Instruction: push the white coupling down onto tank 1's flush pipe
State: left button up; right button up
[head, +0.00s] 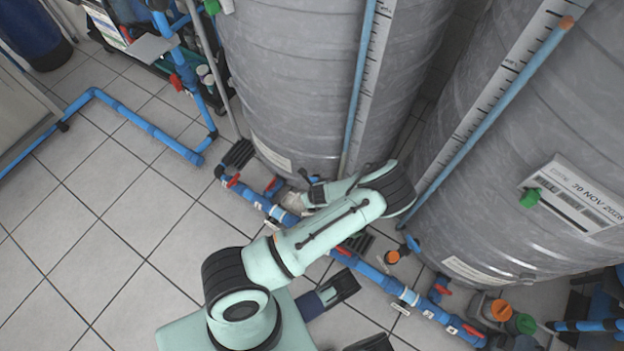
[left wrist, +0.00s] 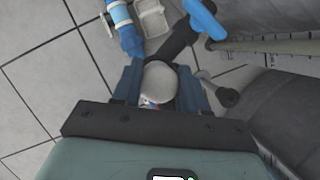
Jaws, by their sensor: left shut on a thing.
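In the left wrist view the white coupling (left wrist: 159,80) is a pale round piece between the two blue fingers of my left gripper (left wrist: 160,88), which is shut on it. Small bits of red and blue show just below the coupling. Whether it touches or sits on a pipe end cannot be told. In the head view my left gripper (head: 306,190) is low at the foot of the middle grey tank (head: 310,80). My wrist and arm hide the coupling and the pipe end there.
A blue pipe run (head: 375,273) with red valve handles crosses the floor in front of the tanks. A second grey tank (head: 500,170) stands at right. A pale tray (left wrist: 152,18) lies beyond the gripper in the wrist view.

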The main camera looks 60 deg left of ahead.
pick_arm(q)
jog(key=shift+f, duration=0.4)
pick_arm(e)
jog(key=shift+f, duration=0.25)
pick_arm(q)
jog(key=o, duration=1.1)
jog(key=shift+c, duration=0.2)
jog(key=p+v, duration=0.1)
jog(key=v, duration=0.3)
jog(key=shift+r, duration=0.1)
pick_arm(e)
jog(key=w+r+t, duration=0.1)
jog(key=w+r, duration=0.3)
pick_arm(q)
jog(key=p+v, duration=0.3)
jog(key=v, duration=0.6)
jog(key=shift+p, duration=0.3)
pick_arm(e)
jog(key=s+a+r+g, duration=0.1)
jog(key=s+a+r, duration=0.2)
jog(key=s, duration=0.2)
jog(key=shift+s+a+n+y, duration=0.3)
jog(key=shift+y, duration=0.1)
pick_arm(q)
jog(key=shift+s+d+r, duration=0.1)
jog(key=shift+r, duration=0.05)
pick_arm(e)
jog(key=shift+r, duration=0.1)
